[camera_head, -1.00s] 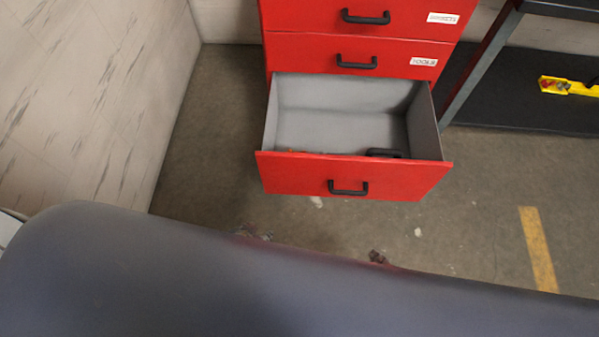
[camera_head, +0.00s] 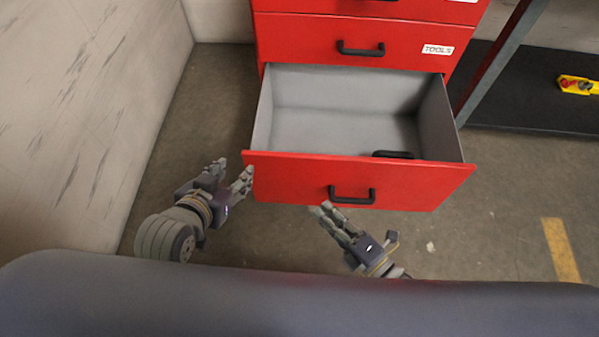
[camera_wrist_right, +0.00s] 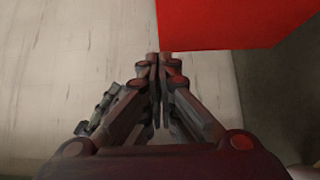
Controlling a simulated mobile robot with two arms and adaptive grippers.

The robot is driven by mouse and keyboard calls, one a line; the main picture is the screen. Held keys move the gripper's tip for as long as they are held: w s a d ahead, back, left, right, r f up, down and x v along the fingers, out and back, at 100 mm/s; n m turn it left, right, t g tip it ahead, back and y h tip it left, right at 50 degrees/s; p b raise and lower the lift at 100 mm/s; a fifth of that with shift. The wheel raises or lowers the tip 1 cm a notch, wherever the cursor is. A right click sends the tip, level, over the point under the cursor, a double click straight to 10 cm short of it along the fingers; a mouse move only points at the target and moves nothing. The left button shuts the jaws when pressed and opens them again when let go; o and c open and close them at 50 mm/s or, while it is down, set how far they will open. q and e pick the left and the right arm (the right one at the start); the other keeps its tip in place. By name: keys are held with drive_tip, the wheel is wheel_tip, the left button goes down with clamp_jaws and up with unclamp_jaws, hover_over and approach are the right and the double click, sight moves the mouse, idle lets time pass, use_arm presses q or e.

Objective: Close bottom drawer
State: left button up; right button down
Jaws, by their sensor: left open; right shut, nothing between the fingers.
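The bottom drawer (camera_head: 290,180) of the red cabinet (camera_head: 300,40) is pulled well out, and its grey inside shows. Its front has a black handle (camera_head: 352,195). A black handle-like object (camera_head: 393,154) shows inside, near the front right. My left gripper (camera_head: 233,173) is open and empty beside the left end of the drawer front. My right gripper (camera_head: 321,210) is shut and empty, in front of the drawer near the left of its handle; whether it touches is unclear. In the right wrist view its fingers (camera_wrist_right: 158,58) are together, with a red surface (camera_wrist_right: 230,22) beyond.
The drawers above look shut; one carries a TOOLS label (camera_head: 437,50). A pale wall (camera_head: 70,130) stands at the left. A dark shelf (camera_head: 530,95) with a yellow tool (camera_head: 578,85) is at the right.

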drive_tip(key=b, duration=0.2)
approach(288, 158)
drive_tip(key=s+a, duration=0.1)
drive_tip(key=a, duration=0.2)
use_arm(q)
drive_tip(key=w+d+r+t+h, duration=0.1)
drive_tip(key=w+r+t, duration=0.1)
drive_tip(key=r+t, duration=0.2)
drive_tip(key=w+d+r+t+h+b, duration=0.1)
drive_tip(key=w+d+r+t, duration=0.1)
drive_tip(key=r, duration=0.7)
drive_tip(key=shift+w+d+r+t+h, duration=0.35)
drive_tip(key=shift+w+t, duration=0.45)
drive_tip(key=shift+t, duration=0.4)
use_arm(e)
drive_tip(key=shift+w+a, duration=0.2)
drive_tip(key=shift+w, duration=1.85)
use_arm(q)
drive_tip(key=shift+a, duration=0.1)
drive_tip(key=shift+r, duration=0.15)
use_arm(e)
drive_tip(key=shift+w, duration=0.15)
